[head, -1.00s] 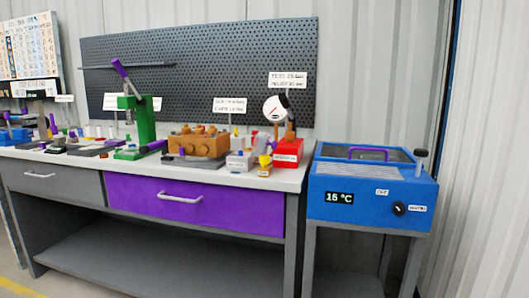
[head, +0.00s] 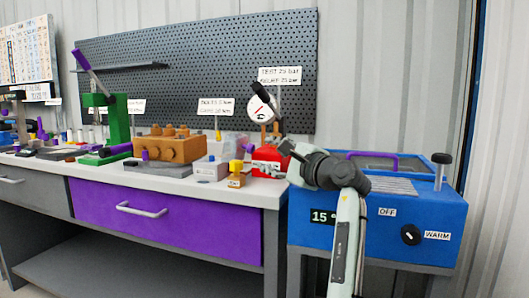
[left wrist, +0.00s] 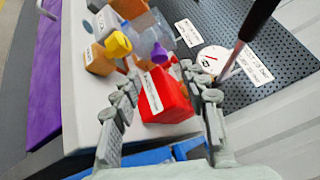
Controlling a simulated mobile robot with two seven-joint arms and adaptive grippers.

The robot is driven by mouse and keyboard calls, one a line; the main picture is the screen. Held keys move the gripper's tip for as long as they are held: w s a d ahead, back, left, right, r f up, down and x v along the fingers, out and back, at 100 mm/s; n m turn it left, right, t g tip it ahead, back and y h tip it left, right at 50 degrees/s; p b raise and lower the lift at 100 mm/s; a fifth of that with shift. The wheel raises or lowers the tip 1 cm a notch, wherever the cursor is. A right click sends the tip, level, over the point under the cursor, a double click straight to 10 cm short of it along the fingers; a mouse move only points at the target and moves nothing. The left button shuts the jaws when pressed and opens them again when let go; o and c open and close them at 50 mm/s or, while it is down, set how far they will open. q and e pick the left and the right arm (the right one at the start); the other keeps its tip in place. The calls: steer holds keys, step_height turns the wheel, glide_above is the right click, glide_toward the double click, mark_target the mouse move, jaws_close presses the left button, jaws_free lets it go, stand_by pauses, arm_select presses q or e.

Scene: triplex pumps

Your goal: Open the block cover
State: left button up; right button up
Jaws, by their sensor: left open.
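The blue heater box (head: 340,232) stands right of the bench, with a dark see-through cover (head: 350,165) and a purple handle (head: 372,155) on top. The cover looks closed, lying flat. My left gripper (head: 287,158) is by the box's left edge, near the red test unit, partly hidden by its own wrist. In the left wrist view my left gripper (left wrist: 160,75) is open, with the red unit (left wrist: 166,98) showing between its fingers, and a blue strip (left wrist: 150,157) of the box lies below. It is not touching the handle. My right gripper is not in view.
A gauge (head: 262,108) with a dark lever stands behind the red unit. A yellow-capped bottle (head: 236,178), an orange block (head: 170,145) and a green press (head: 118,120) stand on the bench. A black-topped post (head: 441,165) rises at the box's right.

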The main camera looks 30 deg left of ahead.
mark_target(253, 149)
arm_select(q)
steer(key=x, duration=0.7)
steer(key=shift+a, duration=0.2)
steer(key=shift+c, duration=0.3)
jaws_close()
